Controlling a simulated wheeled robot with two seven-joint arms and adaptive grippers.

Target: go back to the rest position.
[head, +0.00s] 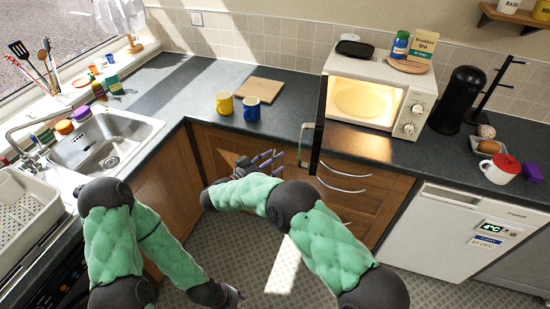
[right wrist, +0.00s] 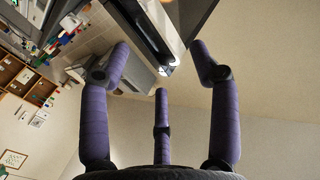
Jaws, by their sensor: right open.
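My right gripper (head: 265,160) has purple fingers and is in front of the counter edge, below the yellow and blue mugs, partly hidden by my own forearm. In the right wrist view its purple fingers (right wrist: 163,95) are spread wide, with nothing between them. My left gripper (head: 232,295) hangs low at the bottom of the head view, over the floor; only a small part of it shows, and its fingers cannot be made out.
The microwave (head: 375,90) is open and lit, its door (head: 318,125) swung out over the counter edge near my right gripper. A yellow mug (head: 224,103), a blue mug (head: 251,108) and a wooden board (head: 259,89) stand on the counter. The sink (head: 105,140) is left.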

